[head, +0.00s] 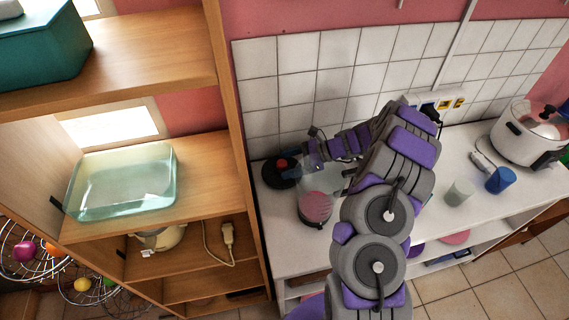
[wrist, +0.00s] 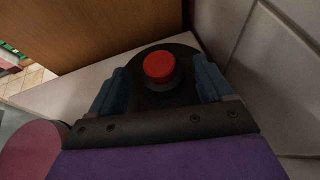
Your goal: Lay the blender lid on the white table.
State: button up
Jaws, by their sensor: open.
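The blender lid is a black disc with a red knob (head: 282,163). It lies on the white table (head: 285,237) in the back left corner, close to the tiled wall and the shelf's side panel. In the wrist view the lid (wrist: 150,93) is just ahead of my gripper (wrist: 162,85), its red knob between the two blue fingers. The fingers are open, one on each side of the lid, and I see no grip on it. In the head view my gripper (head: 292,170) is partly hidden and sits beside the lid.
A clear jar-like object and a pink-topped item (head: 315,207) stand close to my gripper. A white cooker (head: 520,140), a blue cup (head: 499,180) and a pale cup (head: 459,192) stand to the right. A wooden shelf with a glass dish (head: 120,182) borders the table at left.

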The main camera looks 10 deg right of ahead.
jog(key=v, duration=0.1)
jog(key=p+v, duration=0.1)
jog(key=v, duration=0.1)
jog(key=shift+d+r, duration=0.15)
jog(key=shift+r, duration=0.25)
jog(key=shift+s+d+r, duration=0.15)
jog(key=shift+d+r, duration=0.05)
jog(key=shift+d, duration=0.55)
jog(key=shift+d, duration=0.1)
